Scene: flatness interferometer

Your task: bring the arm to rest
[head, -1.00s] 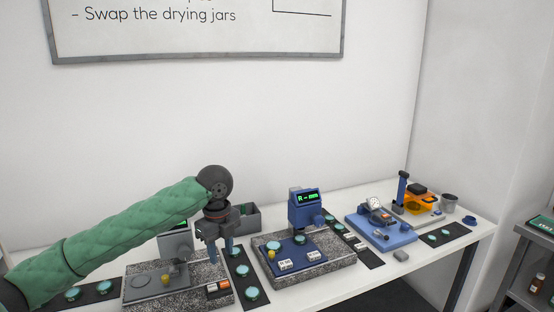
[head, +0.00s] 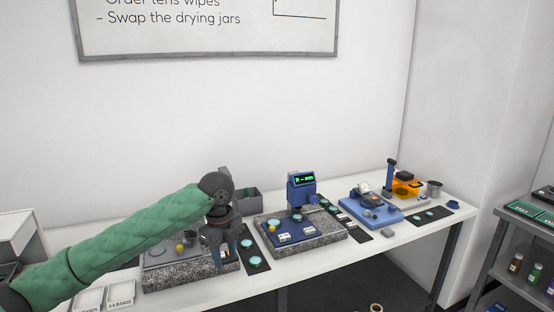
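My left arm, in a green quilted sleeve, comes in from the lower left of the head view. Its gripper (head: 226,264) points down in front of the right part of the left granite-based instrument (head: 165,281). Its two blue-grey fingers stand apart with nothing seen between them, so it looks open and empty. The gripper and wrist hide part of that instrument. I cannot tell its exact height above the bench. My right gripper is not in view.
Right of the gripper, a dark mat (head: 256,266) holds teal discs. Beyond it stand a blue instrument with a lit display (head: 304,179), a blue gauge base (head: 385,219) and an orange device (head: 405,188). Labelled trays (head: 90,298) are at lower left; a shelf cart (head: 520,255) stands right.

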